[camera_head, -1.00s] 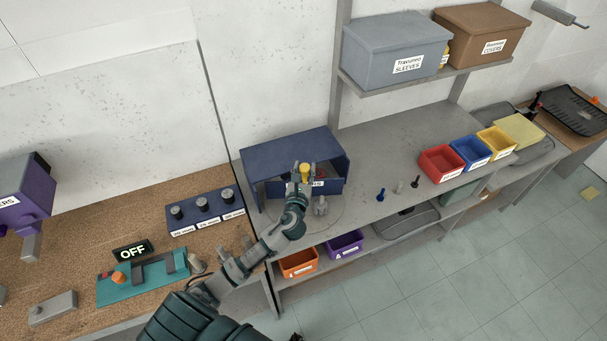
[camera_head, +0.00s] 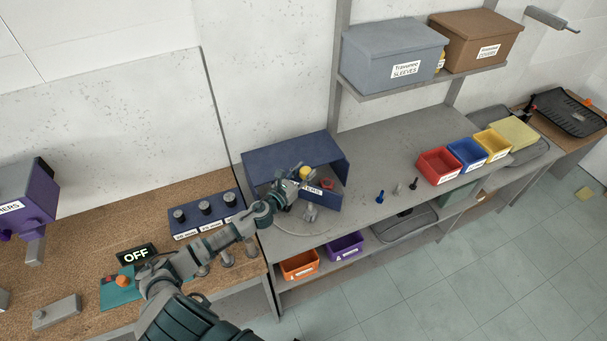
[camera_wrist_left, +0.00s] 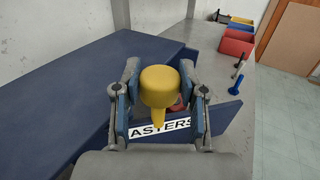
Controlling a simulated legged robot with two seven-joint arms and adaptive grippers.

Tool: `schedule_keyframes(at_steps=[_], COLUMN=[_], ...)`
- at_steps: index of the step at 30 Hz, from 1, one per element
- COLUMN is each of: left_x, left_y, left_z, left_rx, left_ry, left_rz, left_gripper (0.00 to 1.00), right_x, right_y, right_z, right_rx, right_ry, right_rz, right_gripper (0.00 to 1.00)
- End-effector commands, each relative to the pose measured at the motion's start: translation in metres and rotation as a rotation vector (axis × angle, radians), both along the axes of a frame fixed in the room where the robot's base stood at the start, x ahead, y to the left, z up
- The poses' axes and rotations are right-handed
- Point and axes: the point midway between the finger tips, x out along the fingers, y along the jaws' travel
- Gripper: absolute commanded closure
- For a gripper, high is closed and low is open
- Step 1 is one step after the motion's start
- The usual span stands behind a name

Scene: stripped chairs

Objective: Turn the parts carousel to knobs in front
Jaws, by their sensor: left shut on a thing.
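The parts carousel is a dark blue open-fronted housing (camera_head: 290,149) over a round grey base on the grey bench. A blue panel (camera_head: 328,200) with a white label stands at its front, at an angle; the label reads "ASTERS" in the left wrist view (camera_wrist_left: 160,129), its start hidden. A yellow knob-like handle (camera_head: 306,172) stands above the carousel. My left gripper (camera_head: 297,178) is shut on the yellow handle, which shows between its fingers in the left wrist view (camera_wrist_left: 159,87). A small red part (camera_head: 327,184) lies behind the panel. My right gripper is not in view.
A small grey part (camera_head: 310,212) stands before the panel. Blue, grey and dark pegs (camera_head: 397,189) and red, blue and yellow bins (camera_head: 438,165) stand to the right. Orange and purple bins (camera_head: 299,264) sit below.

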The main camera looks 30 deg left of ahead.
Motion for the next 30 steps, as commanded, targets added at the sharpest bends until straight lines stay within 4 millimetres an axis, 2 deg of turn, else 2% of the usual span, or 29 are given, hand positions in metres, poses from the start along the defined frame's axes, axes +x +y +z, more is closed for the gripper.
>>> schedule_keyframes(at_steps=[1,21,30], left_x=[0.002,0.003,0.003], left_y=[0.004,0.004,0.003], left_z=[0.003,0.002,0.003], left_rx=[0.006,0.006,0.004], left_ry=[-0.01,-0.01,-0.009], left_rz=[-0.015,-0.323,-0.398], left_gripper=[1.0,1.0,1.0], right_x=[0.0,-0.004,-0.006], right_y=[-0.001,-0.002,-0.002], right_z=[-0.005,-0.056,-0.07], right_rx=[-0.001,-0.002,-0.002], right_ry=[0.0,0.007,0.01], right_rz=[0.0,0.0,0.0], right_gripper=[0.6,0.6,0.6])
